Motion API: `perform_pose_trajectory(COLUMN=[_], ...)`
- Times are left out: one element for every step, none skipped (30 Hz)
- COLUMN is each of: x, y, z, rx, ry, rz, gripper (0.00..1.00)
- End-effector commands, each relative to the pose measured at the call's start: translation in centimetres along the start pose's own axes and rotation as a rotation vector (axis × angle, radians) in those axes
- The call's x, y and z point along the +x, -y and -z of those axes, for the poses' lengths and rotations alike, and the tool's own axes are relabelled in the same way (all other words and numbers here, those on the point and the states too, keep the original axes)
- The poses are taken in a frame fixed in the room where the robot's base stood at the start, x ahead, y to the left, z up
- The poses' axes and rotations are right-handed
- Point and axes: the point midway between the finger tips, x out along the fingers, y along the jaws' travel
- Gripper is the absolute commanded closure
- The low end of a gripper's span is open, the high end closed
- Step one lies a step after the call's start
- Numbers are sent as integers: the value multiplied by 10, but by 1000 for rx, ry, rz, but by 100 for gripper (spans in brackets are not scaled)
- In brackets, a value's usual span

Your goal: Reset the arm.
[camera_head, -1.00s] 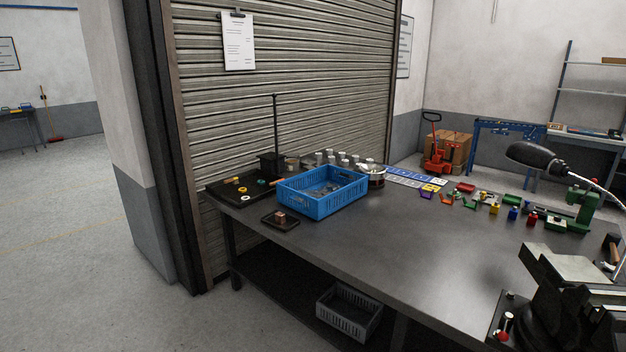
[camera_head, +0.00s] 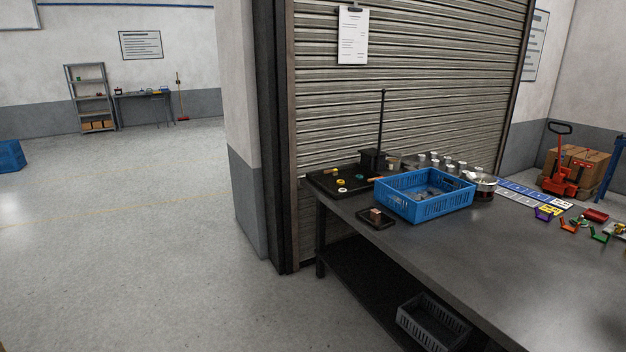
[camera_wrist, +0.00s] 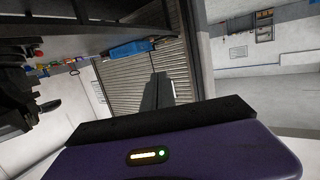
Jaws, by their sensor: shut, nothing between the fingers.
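My gripper (camera_wrist: 160,80) shows in the wrist view as a dark narrow shape beyond a black bar and a purple housing with small lights. Its fingers are together and hold nothing. It is in front of the roller shutter (camera_wrist: 122,75) in that view, apart from the table and everything on it. My arm and gripper do not show in the head view.
A dark workbench (camera_head: 470,262) stands at the right, bearing a blue crate (camera_head: 425,208), a small tray (camera_head: 375,224) and coloured parts. A grey basket (camera_head: 433,325) is on its lower shelf. Open floor (camera_head: 130,230) lies to the left, with a shelf (camera_head: 90,97) far behind.

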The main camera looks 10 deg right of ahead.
Motion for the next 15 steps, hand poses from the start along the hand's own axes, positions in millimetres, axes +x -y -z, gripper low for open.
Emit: perform_pose_trajectory(x=[-10, -15, -20, -23, -25, -26, -26, -26, -26, -26, -26, -26, -26, -26, -26], y=[6, 9, 11, 13, 14, 15, 16, 16, 16, 16, 16, 16, 16, 16, 16], z=[-5, -8, -13, -15, -17, -17, -17, -17, -17, -17, -17, -17, -17, -17, -17], rx=[-9, -13, -19, -22, -25, -27, -28, -28, -28, -28, -28, -28, -28, -28, -28], ry=[30, 44, 62, 72, 78, 80, 79, 79, 79, 79, 79, 79, 79, 79, 79], rz=[36, 51, 70, 81, 90, 97, 101, 101, 101, 101, 101, 101, 101, 101, 101], gripper=[100, 100, 100, 100, 100, 100, 100, 100, 100, 100, 100, 100, 100, 100, 100])
